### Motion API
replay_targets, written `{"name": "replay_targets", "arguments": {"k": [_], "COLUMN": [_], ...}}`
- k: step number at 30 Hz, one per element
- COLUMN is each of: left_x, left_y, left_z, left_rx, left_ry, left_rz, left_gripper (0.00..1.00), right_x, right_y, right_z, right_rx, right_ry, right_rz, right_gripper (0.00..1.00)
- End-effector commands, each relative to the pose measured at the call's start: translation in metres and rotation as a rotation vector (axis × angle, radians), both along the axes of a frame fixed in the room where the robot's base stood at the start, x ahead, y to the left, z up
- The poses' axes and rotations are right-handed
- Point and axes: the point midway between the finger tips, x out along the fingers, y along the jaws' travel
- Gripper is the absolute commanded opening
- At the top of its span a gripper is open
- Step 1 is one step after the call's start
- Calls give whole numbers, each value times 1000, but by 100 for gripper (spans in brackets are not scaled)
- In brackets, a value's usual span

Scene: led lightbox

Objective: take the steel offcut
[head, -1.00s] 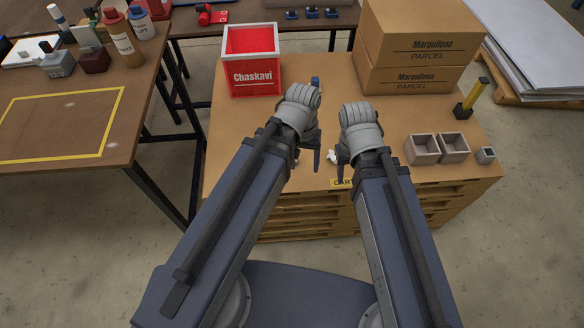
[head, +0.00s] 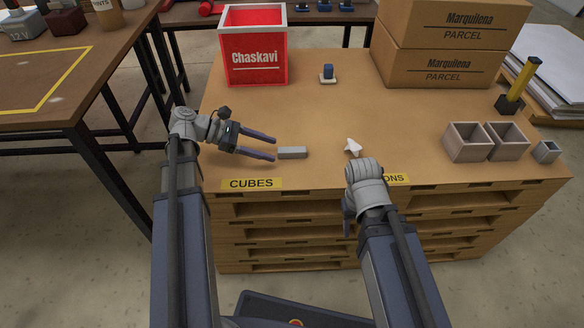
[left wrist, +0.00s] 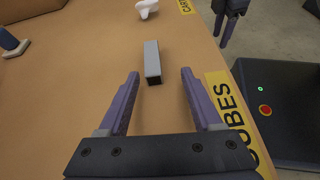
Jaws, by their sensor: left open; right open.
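The steel offcut (head: 292,152) is a small grey bar lying flat on the brown top of the pallet stack. In the left wrist view the offcut (left wrist: 152,60) lies ahead of my fingertips, roughly centred between their lines. My left gripper (head: 274,149) is open and empty, low over the top, with its fingers pointing right at the near end of the bar. The left fingers (left wrist: 159,75) also show in the left wrist view. My right gripper (head: 349,215) hangs near the front edge, partly hidden behind its own wrist.
A small white piece (head: 353,147) lies right of the bar. A red Chaskavi bin (head: 254,62) and a blue item on a pale base (head: 328,74) stand behind. Parcel boxes (head: 445,65) and open square bins (head: 466,142) are at right. A CUBES label (head: 251,184) marks the front edge.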

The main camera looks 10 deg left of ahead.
Motion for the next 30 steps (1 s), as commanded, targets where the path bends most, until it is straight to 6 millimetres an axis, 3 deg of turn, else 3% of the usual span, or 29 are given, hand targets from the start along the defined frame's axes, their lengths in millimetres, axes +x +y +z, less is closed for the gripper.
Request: {"name": "replay_targets", "arguments": {"k": [3, 11, 23, 30], "left_x": [2, 3, 10, 22], "left_y": [11, 13, -11, -42], "left_z": [-6, -5, -13, -15], "left_rx": [-41, -61, -60, -60], "left_ry": [21, 32, 31, 31], "left_rz": [37, 52, 51, 48], "left_gripper": [66, 66, 66, 66], "right_x": [0, 0, 0, 0], "right_y": [0, 0, 0, 0], "right_z": [-13, -15, -23, -25], "right_rx": [0, 0, 1, 1], "right_ry": [0, 0, 0, 0], "right_rz": [1, 1, 3, 3], "right_gripper": [50, 50, 50, 50]}}
